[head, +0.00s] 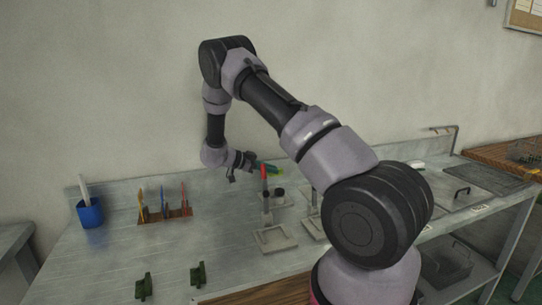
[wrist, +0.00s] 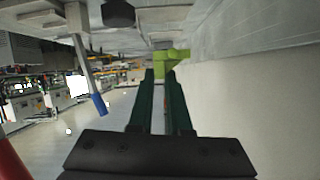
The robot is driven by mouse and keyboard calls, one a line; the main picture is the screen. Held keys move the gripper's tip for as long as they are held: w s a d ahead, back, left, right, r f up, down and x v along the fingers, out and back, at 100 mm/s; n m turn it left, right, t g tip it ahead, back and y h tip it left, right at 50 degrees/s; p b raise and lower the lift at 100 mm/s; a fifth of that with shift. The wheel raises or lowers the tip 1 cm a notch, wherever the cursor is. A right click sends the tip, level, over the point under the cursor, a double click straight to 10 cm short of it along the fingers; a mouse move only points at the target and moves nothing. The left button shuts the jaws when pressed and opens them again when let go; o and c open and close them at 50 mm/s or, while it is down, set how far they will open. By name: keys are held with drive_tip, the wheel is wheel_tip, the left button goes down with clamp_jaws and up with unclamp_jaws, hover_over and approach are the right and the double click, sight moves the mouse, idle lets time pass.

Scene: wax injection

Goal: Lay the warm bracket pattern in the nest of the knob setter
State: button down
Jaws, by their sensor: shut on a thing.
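My gripper (head: 240,166) is raised above the back of the bench, reaching to the right. In the wrist view its two dark green fingers (wrist: 164,82) are shut on a lime green piece, the bracket pattern (wrist: 165,57). In the head view the pattern (head: 275,171) shows just behind and right of a red-topped post (head: 264,172), held clear of the bench. Fixtures with shallow square grey trays (head: 275,239) stand below and in front; a black round knob (head: 278,191) is beside the red post. I cannot tell which fixture is the knob setter; its nest is not clearly visible.
A blue cup (head: 89,213) and a rack of coloured tools (head: 165,214) stand at left. Two dark green pieces (head: 143,287) lie at the front. A blue-tipped lever (wrist: 100,104) and a red one (wrist: 10,160) are near the gripper. The wall is close behind.

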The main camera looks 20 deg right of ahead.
drive_tip(key=shift+a+f, duration=0.1)
idle(0.3)
drive_tip(key=shift+f, duration=0.15)
hover_over(270, 199)
drive_tip(key=shift+s+f, duration=0.15)
drive_tip(key=shift+f, duration=2.6)
drive_tip(key=shift+f, duration=2)
drive_tip(key=c, duration=0.8)
unclamp_jaws()
drive_tip(key=v, duration=1)
drive_tip(key=shift+a+r, duration=0.15)
drive_tip(key=shift+a, duration=0.2)
